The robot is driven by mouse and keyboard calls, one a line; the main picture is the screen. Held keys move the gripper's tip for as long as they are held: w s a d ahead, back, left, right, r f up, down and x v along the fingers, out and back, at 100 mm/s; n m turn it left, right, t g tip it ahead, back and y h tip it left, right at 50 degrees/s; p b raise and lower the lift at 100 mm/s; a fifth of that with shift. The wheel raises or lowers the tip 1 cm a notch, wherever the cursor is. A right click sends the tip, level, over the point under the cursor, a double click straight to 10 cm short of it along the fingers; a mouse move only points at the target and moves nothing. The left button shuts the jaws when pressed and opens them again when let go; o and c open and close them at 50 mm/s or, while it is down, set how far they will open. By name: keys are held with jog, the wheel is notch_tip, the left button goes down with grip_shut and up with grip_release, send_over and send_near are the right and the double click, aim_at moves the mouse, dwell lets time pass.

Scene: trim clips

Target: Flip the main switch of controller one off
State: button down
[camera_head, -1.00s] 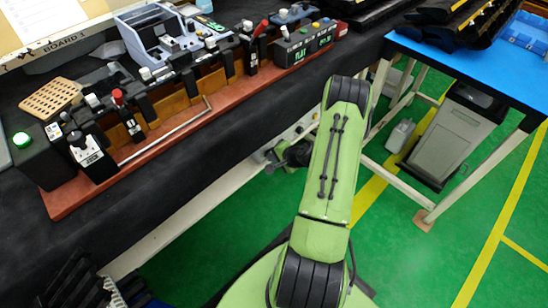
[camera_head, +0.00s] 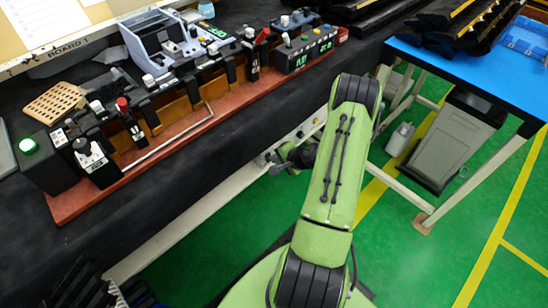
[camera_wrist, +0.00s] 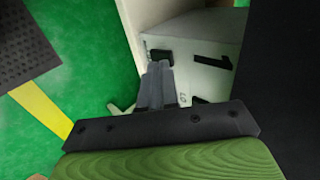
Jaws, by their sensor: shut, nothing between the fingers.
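A pale box (camera_wrist: 215,40) with black fittings fills the upper middle of the wrist view. One black block (camera_wrist: 161,56) sits at its left, beside my fingertips, and an angled black piece (camera_wrist: 212,62) sits to the right. Which fitting is the main switch, and whether this box is controller one, I cannot tell. My gripper (camera_wrist: 158,70) is shut and empty, its tips close to the box face; contact is unclear. In the head view, my gripper (camera_head: 284,161) is beside the pale panel (camera_head: 305,130) under the bench edge, partly hidden by my arm.
The dark bench (camera_head: 120,210) above carries a red-brown base (camera_head: 70,204) with several levers and boxes. A blue-topped table (camera_head: 450,70) stands at right, with a grey bin (camera_head: 452,145) below. Green floor (camera_head: 410,260) is open at lower right.

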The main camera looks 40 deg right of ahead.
jog(key=p+v, duration=0.2)
jog(key=v, duration=1.2)
jog(key=shift+p, duration=0.35)
jog(key=shift+a+f, duration=0.1)
